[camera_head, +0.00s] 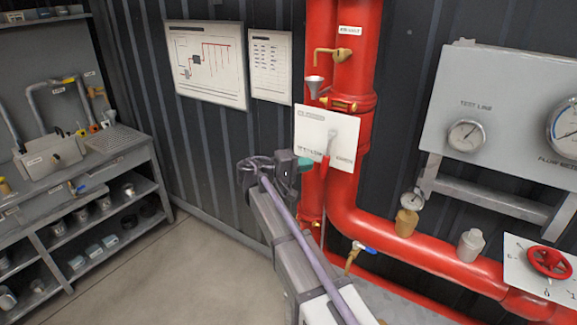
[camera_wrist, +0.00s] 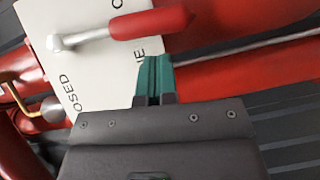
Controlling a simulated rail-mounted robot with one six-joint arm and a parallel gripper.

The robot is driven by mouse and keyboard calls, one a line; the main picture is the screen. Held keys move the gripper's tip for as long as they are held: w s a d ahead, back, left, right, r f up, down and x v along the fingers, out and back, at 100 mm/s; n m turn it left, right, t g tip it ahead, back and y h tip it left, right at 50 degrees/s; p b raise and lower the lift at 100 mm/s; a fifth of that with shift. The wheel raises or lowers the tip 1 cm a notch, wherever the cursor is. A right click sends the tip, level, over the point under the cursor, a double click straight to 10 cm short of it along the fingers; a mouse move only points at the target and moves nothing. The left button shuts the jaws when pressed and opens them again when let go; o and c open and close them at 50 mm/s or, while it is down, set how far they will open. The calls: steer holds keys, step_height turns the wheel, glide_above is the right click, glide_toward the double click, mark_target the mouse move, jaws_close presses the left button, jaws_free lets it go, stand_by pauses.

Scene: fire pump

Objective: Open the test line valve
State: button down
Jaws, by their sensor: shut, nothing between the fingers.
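A white plate (camera_head: 318,122) is fixed in front of the red vertical pipes in the head view; its small print is hard to read there. A lever (camera_head: 331,143) sits on it. In the wrist view the plate (camera_wrist: 95,85) shows the word CLOSED and part of another word. The lever there has a silver arm (camera_wrist: 88,38) and a red grip (camera_wrist: 152,23) pointing right. My gripper (camera_head: 306,165) is at the plate's lower left. In the wrist view its teal fingertips (camera_wrist: 155,72) are together and empty, just below the red grip; I cannot tell whether they touch it.
A red handwheel (camera_head: 549,262) on another white plate is at the lower right. A grey panel has a gauge (camera_head: 466,135) marked TEST LINE.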

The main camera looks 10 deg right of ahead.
steer(key=shift+s+d+f, duration=0.1)
steer(key=shift+s+d, duration=0.4)
steer(key=shift+d, duration=0.25)
steer(key=shift+s+d+f+b, duration=0.25)
steer(key=shift+s+d+b, duration=0.1)
steer(key=shift+s+d, duration=0.2)
